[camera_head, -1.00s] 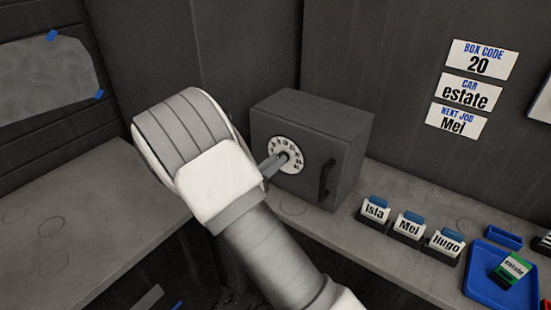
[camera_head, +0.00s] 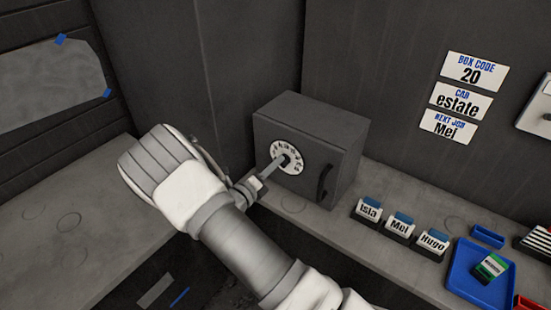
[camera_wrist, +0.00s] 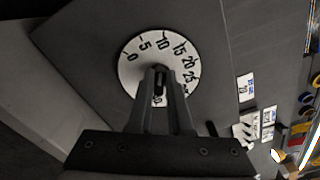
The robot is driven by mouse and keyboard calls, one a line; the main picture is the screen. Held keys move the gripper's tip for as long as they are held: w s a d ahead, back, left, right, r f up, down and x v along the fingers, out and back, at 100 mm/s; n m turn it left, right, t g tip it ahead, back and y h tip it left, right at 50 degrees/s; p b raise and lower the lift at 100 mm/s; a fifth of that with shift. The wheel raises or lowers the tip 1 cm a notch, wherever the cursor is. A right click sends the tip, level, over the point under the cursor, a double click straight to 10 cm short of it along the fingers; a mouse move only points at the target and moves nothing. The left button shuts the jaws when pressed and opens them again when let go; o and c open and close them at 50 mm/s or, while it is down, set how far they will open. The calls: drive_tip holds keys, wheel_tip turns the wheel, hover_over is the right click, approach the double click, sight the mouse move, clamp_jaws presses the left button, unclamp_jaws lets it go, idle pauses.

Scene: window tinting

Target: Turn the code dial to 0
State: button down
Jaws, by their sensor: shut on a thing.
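The code dial (camera_head: 294,161) is a white disc with black numbers on the front of a dark grey box (camera_head: 318,122). In the wrist view the dial (camera_wrist: 186,46) shows 0, 5, 10, 15, 20 and 25 around its rim, with 0 at the left. My gripper (camera_wrist: 160,80) is shut on the dark knob at the dial's centre. It also shows in the head view (camera_head: 280,161), reaching the dial from the left. The fingers and knob hide the lower part of the dial, and the knob's pointer mark cannot be made out clearly.
A dark handle (camera_head: 325,182) stands out at the right of the box front. Name card holders (camera_head: 400,224) and a blue tray (camera_head: 470,290) lie on the bench to the right. Wall cards (camera_head: 474,70) read box code 20, estate and Mei. The left bench (camera_head: 60,200) is clear.

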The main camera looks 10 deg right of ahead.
drive_tip(key=n+p, duration=0.1)
drive_tip(key=n, duration=0.3)
drive_tip(key=n+p, duration=0.1)
drive_tip(key=n, duration=0.3)
drive_tip(key=f+n+p, duration=0.1)
drive_tip(key=n+p, duration=0.1)
drive_tip(key=n, duration=0.1)
drive_tip(key=shift+n, duration=0.4)
idle(0.3)
drive_tip(key=c, duration=0.8)
unclamp_jaws()
drive_tip(key=shift+c, duration=0.2)
drive_tip(key=b+v, duration=0.2)
drive_tip(key=v, duration=1.5)
drive_tip(key=shift+s+b, duration=0.2)
drive_tip(key=shift+b, duration=0.2)
drive_tip(key=shift+a+r, duration=0.1)
drive_tip(key=shift+r, duration=0.05)
